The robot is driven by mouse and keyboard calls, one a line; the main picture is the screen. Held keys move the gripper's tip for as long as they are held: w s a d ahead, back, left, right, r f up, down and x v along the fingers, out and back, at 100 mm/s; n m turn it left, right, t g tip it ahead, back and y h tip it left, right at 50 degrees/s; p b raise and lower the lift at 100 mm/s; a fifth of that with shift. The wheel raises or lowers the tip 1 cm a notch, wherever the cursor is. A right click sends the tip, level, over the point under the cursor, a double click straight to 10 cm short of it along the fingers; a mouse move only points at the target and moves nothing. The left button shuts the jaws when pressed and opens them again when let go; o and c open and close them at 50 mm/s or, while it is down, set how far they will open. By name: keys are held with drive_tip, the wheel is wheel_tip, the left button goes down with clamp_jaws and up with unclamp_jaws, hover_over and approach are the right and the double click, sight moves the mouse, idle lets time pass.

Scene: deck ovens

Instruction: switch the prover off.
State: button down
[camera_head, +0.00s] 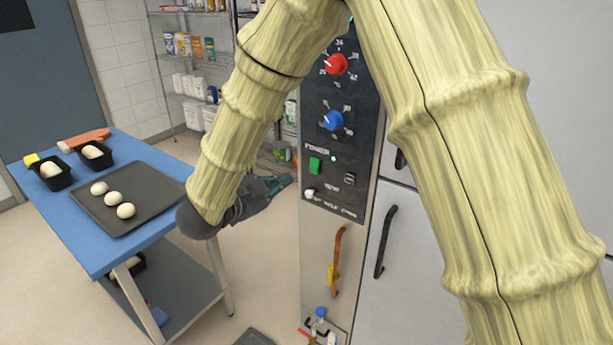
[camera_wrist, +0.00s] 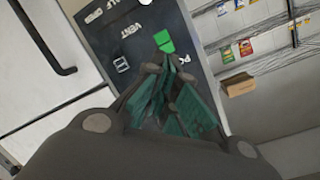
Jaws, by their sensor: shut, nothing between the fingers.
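The prover's dark control panel (camera_head: 338,110) is on the tall steel front in the head view. Its green power switch (camera_head: 315,165) sits under the word POWER, with a small lit green lamp (camera_head: 333,158) beside it. In the wrist view the green switch (camera_wrist: 163,41) shows just beyond the fingertips. My gripper (camera_head: 288,181) is left of the panel and slightly below the switch. In the wrist view my gripper (camera_wrist: 168,72) has its green fingers together, holding nothing. I cannot tell the exact gap between the fingertips and the panel.
The panel also carries a red knob (camera_head: 336,64), a blue knob (camera_head: 333,120), a vent switch (camera_head: 349,179) and a white button (camera_head: 309,194). A blue table (camera_head: 75,236) with a dough tray (camera_head: 157,189) stands left. Wire shelves (camera_head: 225,50) stand behind.

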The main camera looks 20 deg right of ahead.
sight(313, 165)
drive_tip(key=shift+s+a+f+n+t+h+b, duration=0.1)
drive_tip(key=shift+a+f+n+t+h+b, duration=0.3)
drive_tip(key=shift+n, duration=1.05)
drive_tip(key=shift+w+a+f+n+t+h+b, duration=0.15)
drive_tip(key=shift+f+n+b, duration=0.45)
drive_tip(key=shift+n, duration=0.9)
drive_tip(key=shift+s+a+f+n+t+h+b, duration=0.15)
drive_tip(key=shift+a+f+n+t+h+b, duration=0.3)
drive_tip(key=shift+n, duration=1)
drive_tip(key=shift+d+r, duration=0.1)
drive_tip(key=shift+d, duration=0.1)
drive_tip(key=p+x, duration=0.2)
drive_tip(key=x, duration=0.5)
drive_tip(key=p+x, duration=0.1)
drive_tip(key=x, duration=0.6)
drive_tip(key=shift+f+p, duration=0.25)
drive_tip(key=shift+p, duration=0.1)
